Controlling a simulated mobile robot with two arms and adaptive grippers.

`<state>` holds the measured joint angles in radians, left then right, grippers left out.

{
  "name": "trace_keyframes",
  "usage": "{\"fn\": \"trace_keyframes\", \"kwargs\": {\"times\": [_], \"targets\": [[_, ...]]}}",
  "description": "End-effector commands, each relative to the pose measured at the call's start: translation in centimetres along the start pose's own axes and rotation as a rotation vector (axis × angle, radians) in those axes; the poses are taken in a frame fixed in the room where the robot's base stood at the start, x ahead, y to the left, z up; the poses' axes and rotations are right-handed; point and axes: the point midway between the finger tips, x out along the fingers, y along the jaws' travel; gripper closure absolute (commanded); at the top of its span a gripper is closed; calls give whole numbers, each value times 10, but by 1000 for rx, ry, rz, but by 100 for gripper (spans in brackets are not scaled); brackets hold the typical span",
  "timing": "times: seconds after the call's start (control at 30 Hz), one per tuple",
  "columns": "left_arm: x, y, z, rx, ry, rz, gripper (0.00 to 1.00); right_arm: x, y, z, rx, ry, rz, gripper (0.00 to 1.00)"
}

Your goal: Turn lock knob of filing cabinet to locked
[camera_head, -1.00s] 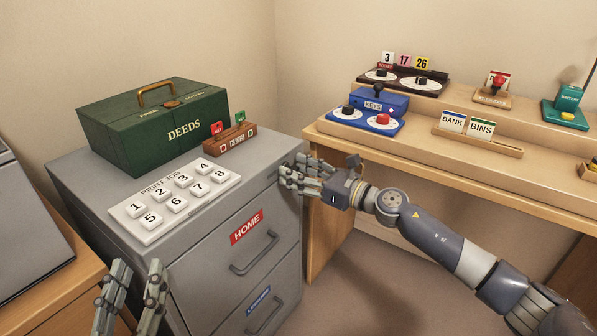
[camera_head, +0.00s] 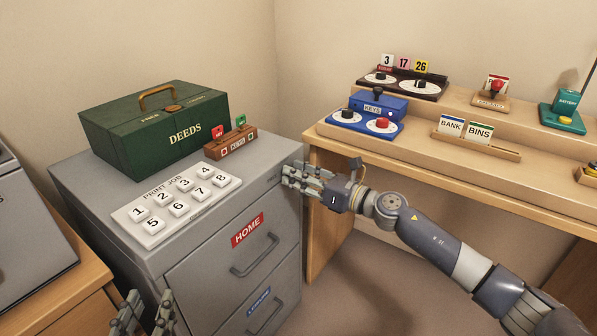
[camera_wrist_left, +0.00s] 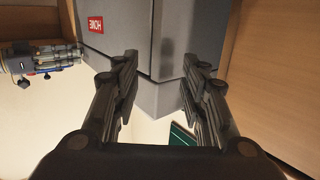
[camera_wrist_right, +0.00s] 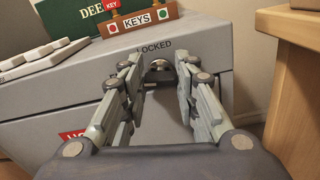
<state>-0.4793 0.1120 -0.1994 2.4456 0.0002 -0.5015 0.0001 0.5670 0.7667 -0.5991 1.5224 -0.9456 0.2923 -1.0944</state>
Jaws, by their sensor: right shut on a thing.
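The grey filing cabinet (camera_head: 75,176) stands in the middle left of the head view, with a red HOME label on its upper drawer. Its metal lock knob (camera_wrist_right: 160,68) sits high on the front in the right wrist view, just under the word LOCKED. My right gripper (camera_head: 287,175) reaches the cabinet's upper right front corner and is shut on the knob, with its fingers on both sides of it. The fingers hide the knob in the head view. My left gripper (camera_wrist_left: 160,58) is open and empty, low in front of the cabinet.
A green DEEDS box (camera_head: 150,130), a KEYS block (camera_head: 231,143) and a PRINT JOB button panel (camera_head: 150,232) stand on the cabinet. A wooden desk (camera_head: 445,165) with several devices is to the right. A grey object (camera_head: 28,230) stands at the left edge.

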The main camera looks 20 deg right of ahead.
Motion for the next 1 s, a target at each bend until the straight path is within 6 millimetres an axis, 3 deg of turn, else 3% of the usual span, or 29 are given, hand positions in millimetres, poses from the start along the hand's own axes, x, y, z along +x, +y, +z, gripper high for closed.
{"fn": "trace_keyframes", "kwargs": {"times": [0.27,0.47,0.6,0.7,1.0], "targets": [[-34,-12,80,1,-438,-27,60,0,-1,3,221,0,-2,96],[-85,-19,130,-5,-761,-47,60,0,-1,3,381,0,-2,96],[-131,-24,155,-12,-987,-61,60,0,-2,3,491,-1,-2,96],[-168,-25,167,-19,-1150,-71,60,0,-2,3,571,0,-2,96],[-169,-25,147,-19,-1146,-70,60,0,-3,3,817,-1,-3,96]]}}
